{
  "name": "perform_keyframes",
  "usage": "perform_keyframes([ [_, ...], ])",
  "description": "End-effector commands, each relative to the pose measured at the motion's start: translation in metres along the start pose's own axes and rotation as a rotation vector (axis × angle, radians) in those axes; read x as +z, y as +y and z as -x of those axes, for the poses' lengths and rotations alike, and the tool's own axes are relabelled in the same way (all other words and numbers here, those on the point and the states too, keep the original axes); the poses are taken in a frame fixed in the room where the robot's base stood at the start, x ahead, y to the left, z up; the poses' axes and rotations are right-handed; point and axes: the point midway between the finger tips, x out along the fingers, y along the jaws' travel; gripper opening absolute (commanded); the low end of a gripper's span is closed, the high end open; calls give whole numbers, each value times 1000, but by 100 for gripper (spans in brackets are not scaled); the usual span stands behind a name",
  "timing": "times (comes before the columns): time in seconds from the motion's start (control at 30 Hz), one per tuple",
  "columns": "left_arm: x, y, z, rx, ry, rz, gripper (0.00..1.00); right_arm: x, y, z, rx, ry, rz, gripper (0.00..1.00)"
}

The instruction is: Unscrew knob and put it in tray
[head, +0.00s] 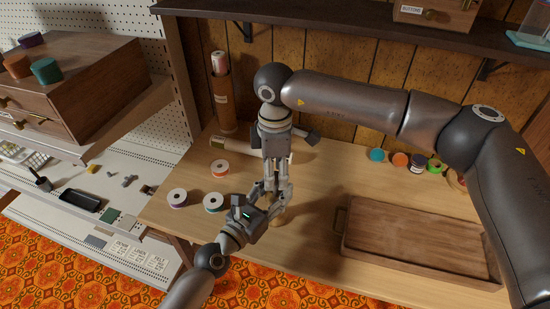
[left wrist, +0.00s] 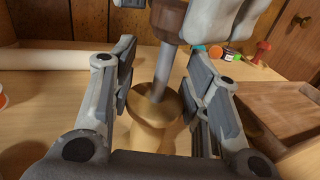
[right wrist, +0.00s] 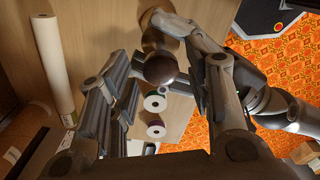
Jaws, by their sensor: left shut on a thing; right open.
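A pale wooden post with a brass-coloured cap (left wrist: 153,105) stands between the fingers of my left gripper (left wrist: 163,90), which is shut on it. A grey metal rod (left wrist: 168,70) rises from the cap to a dark brown knob (left wrist: 167,18). In the right wrist view the round knob (right wrist: 160,68) shows between the fingers of my right gripper (right wrist: 165,85). That gripper is open and comes down from above, around the knob. In the head view both grippers meet over the table, hiding most of the knob. The wooden tray (head: 345,222) lies to the right, with its visible floor empty.
Several thread spools, one of them a white spool (head: 219,169), stand left of the grippers. A pale roll (head: 235,147) lies behind them. Small coloured pots (head: 400,159) stand along the back wall. Bare tabletop (head: 315,195) separates the grippers from the tray.

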Motion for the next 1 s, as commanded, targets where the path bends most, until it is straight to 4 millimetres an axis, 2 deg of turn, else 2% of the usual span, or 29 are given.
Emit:
perform_keyframes([
  [0.13,0,0,0,0,0,0,0,0,0,-8,-2,-1,1,46],
  [0.4,0,0,0,0,0,0,0,0,0,-9,-1,0,1,45],
  [0.77,0,0,0,0,0,0,0,0,0,-9,0,0,2,0],
  [0.87,0,0,0,0,0,0,0,0,0,-9,0,0,12,0],
  [1.0,0,0,0,0,0,0,0,0,0,-9,0,0,127,0],
])
